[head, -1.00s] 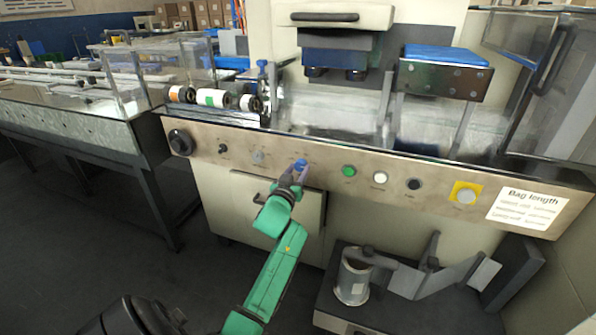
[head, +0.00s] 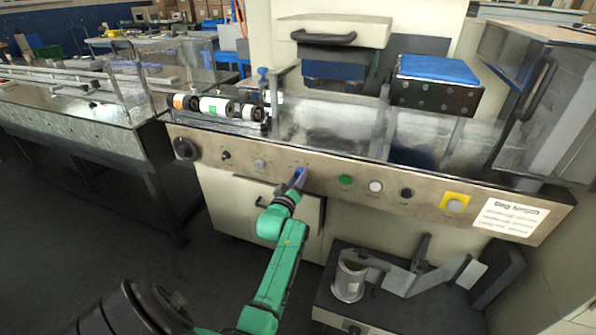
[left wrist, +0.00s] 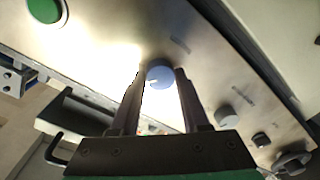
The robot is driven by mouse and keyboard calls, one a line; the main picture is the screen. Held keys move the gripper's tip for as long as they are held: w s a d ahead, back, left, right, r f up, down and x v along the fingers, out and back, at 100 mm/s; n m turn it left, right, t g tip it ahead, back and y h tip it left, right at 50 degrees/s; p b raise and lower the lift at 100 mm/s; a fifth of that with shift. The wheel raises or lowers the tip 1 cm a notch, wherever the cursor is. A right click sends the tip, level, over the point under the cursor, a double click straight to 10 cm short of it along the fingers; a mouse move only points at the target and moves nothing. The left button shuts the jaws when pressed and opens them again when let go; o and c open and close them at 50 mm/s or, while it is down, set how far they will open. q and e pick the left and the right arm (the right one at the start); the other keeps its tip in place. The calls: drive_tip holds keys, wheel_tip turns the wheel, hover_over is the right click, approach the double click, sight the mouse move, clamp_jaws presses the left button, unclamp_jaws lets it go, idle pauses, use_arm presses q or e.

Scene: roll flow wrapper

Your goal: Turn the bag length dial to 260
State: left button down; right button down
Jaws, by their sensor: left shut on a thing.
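The blue dial (head: 299,174) sits on the steel front panel of the wrapper. In the left wrist view the dial (left wrist: 160,74) is round with a pale pointer mark. My left gripper (head: 296,179) is at the panel, shut on this dial, with one finger on each side of it in the left wrist view (left wrist: 160,84). The dial's label and scale are too small to read. A white Bag length card (head: 510,218) is on the panel's right end; its smaller lines are unreadable. My right gripper is not in view.
The panel also carries a grey knob (head: 260,163), a green button (head: 346,180), a white button (head: 375,186), a black knob (head: 406,192) and a yellow-framed button (head: 454,202). A stand with a metal cylinder (head: 348,281) is below right.

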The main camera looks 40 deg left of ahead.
use_arm(q)
drive_tip(key=shift+r+n+p, duration=0.15)
drive_tip(key=shift+n+p, duration=0.15)
drive_tip(key=shift+n, duration=0.1)
drive_tip(key=shift+f+n+p, duration=0.2)
drive_tip(key=shift+n+p, duration=0.45)
drive_tip(key=shift+n, duration=0.25)
drive_tip(key=shift+c, duration=1.9)
unclamp_jaws()
drive_tip(key=p+v, duration=0.1)
drive_tip(key=v, duration=1.3)
drive_tip(key=shift+s+r+p, duration=0.15)
drive_tip(key=shift+s+p, duration=0.15)
drive_tip(key=shift+p, duration=0.1)
